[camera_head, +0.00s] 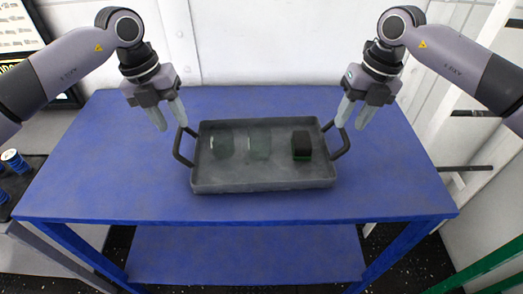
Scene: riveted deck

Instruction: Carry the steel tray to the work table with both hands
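The steel tray (265,186) is a grey, shallow rectangular tray lying on a blue table (111,155). It has a dark handle at each end, a left handle (180,158) and a right handle (342,148). Two clear glasses and a dark block (302,146) with a green band are in it. My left gripper (171,118) is open, with its fingers pointing down near the left handle. My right gripper (352,117) is open, with its fingers near the top of the right handle. I cannot tell whether either gripper touches its handle.
The blue table has clear room around the tray and a lower shelf (245,254). A blue can (14,160) stands on a dark surface at the far left. A white wall (265,40) is behind the table. A green rail (485,268) is at the lower right.

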